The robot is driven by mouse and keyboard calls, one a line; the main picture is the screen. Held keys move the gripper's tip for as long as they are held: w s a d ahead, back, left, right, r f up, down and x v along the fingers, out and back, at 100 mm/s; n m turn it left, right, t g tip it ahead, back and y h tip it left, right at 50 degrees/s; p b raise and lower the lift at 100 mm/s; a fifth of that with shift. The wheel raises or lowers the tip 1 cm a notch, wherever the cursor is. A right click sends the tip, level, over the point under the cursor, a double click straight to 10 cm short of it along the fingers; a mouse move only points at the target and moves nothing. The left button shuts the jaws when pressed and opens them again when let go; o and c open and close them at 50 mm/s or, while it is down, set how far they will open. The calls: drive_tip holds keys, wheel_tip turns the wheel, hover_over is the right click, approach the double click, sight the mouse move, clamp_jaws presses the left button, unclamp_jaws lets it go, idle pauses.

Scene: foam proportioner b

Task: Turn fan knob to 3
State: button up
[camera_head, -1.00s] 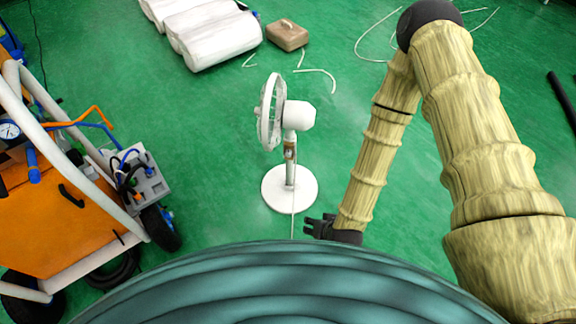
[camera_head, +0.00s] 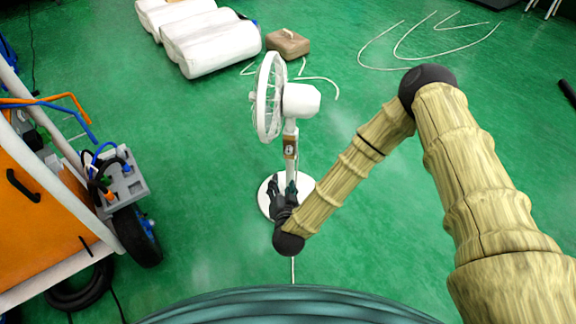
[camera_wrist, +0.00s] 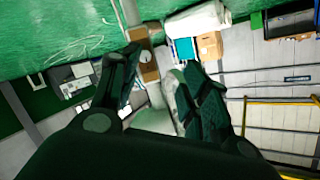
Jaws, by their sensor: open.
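A white standing fan (camera_head: 268,97) stands on a round white base (camera_head: 267,205) in the middle of the head view. Its post carries a brown control panel (camera_head: 290,143) with a small round knob (camera_head: 290,150); the dial's setting is too small to read. My gripper (camera_head: 283,184) is open, in front of the lower post and below the panel, fingers pointing toward the fan. In the wrist view the gripper (camera_wrist: 160,58) has its fingers apart, with the brown panel (camera_wrist: 149,70) and a pale round knob (camera_wrist: 141,57) showing between them. Contact is not visible.
An orange wheeled cart (camera_head: 40,215) with hoses stands at the left. White rolls (camera_head: 205,42) and a brown box (camera_head: 288,42) lie behind the fan. Thin white tubing (camera_head: 420,55) lies on the green floor.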

sight(288, 153)
drive_tip(key=w+f+m+t+h+b, duration=0.1)
drive_tip(key=w+b, duration=0.3)
drive_tip(key=w, duration=0.1)
drive_tip(key=w+d+f+m+t+h+b, duration=0.1)
drive_tip(key=w+m+h+b, duration=0.1)
drive_tip(key=w+b, duration=0.2)
drive_tip(key=w+d+f+m+t+h+b, duration=0.1)
drive_tip(key=w+b, duration=0.3)
drive_tip(key=w, duration=0.2)
drive_tip(key=shift+w+b, duration=0.3)
drive_tip(key=shift+w, duration=0.6)
drive_tip(key=shift+c, duration=0.5)
clamp_jaws()
